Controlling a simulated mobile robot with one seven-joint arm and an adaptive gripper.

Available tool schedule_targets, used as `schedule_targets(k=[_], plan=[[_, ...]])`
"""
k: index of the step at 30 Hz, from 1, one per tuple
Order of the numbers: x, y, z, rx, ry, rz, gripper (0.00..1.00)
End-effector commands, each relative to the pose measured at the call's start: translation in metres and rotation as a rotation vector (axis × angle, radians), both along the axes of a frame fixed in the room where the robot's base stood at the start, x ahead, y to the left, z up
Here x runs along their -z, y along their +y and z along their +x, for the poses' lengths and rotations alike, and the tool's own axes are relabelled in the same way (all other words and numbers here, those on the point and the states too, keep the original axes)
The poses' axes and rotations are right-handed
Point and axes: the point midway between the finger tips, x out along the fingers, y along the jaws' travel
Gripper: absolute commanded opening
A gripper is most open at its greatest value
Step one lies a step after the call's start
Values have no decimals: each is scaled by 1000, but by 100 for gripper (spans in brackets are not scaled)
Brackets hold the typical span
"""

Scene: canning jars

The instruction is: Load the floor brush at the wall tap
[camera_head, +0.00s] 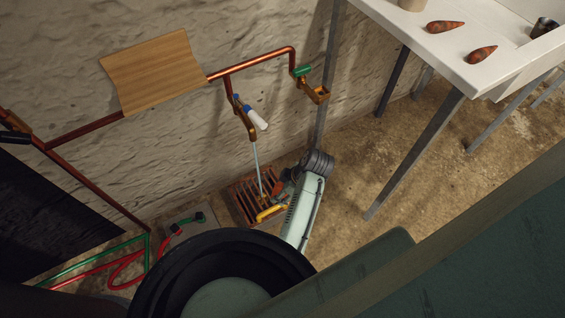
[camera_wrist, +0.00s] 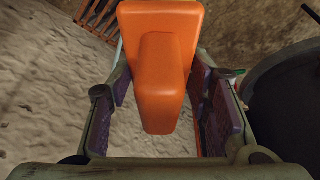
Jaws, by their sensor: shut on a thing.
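My gripper (camera_wrist: 160,110) is shut on the orange body of the floor brush (camera_wrist: 162,75), which sits between its two purple-padded fingers. In the head view my gripper (camera_head: 284,189) is low by the wall, over the right part of the floor grate. The brush's yellow part (camera_head: 270,212) shows there, just above or on the grate; I cannot tell if it touches. The wall tap (camera_head: 257,119), with a white and blue handle, is above and left of my gripper. A thin pale stream falls from it onto the grate, left of the brush. The bristles' wetness cannot be seen.
The rusty floor grate (camera_head: 246,204) lies below the tap. A second tap with a green handle (camera_head: 303,71) is on the pipe to the right.

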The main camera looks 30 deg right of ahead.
Motion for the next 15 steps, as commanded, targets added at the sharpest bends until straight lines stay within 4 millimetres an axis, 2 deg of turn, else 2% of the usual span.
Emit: schedule_targets(k=[5, 15], plan=[[3, -1, 7, -10, -1, -3, 23], [10, 2, 39, -10, 0, -3, 23]])
